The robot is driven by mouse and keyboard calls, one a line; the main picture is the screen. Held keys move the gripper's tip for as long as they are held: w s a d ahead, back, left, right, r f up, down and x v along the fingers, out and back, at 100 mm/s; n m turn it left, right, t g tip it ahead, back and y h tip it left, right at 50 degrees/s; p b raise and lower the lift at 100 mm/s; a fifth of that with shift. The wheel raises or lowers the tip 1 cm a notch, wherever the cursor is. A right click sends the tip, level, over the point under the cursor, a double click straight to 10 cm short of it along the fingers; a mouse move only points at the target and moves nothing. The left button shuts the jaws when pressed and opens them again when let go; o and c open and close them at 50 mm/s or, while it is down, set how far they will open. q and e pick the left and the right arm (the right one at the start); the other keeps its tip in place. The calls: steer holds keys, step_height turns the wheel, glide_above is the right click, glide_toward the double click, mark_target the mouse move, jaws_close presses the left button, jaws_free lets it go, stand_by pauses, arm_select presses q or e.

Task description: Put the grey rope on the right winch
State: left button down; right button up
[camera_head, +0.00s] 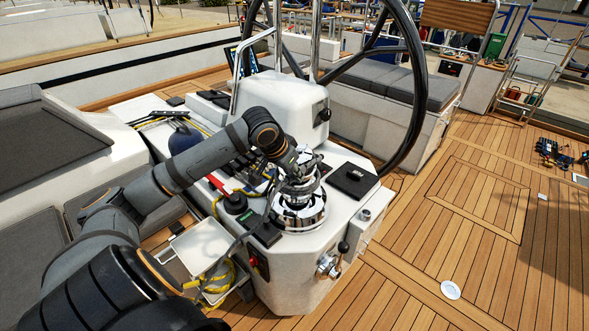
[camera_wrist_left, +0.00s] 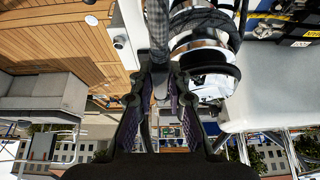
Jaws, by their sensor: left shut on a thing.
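The chrome winch (camera_head: 300,214) stands upright on the front corner of the white cockpit console. My left gripper (camera_head: 300,184) is just above and against its top in the head view, partly hiding it. In the left wrist view my left gripper (camera_wrist_left: 159,100) is shut on the dark grey rope (camera_wrist_left: 157,35), which runs up from between the fingers beside the winch (camera_wrist_left: 205,45). Dark bands show around the winch there; I cannot tell whether they are rope or winch parts. My right gripper is not in view.
The white console (camera_head: 300,255) carries a black box (camera_head: 353,180), a red-handled lever (camera_head: 217,184) and yellow and blue ropes. The large black steering wheel (camera_head: 416,90) rises behind. The teak deck (camera_head: 480,240) to the right is mostly clear.

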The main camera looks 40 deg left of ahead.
arm_select(q)
step_height(320, 180, down, 4)
steer(key=shift+f+b, duration=0.1)
steer(key=shift+b, duration=0.55)
steer(key=shift+f, duration=0.15)
stand_by(0.4)
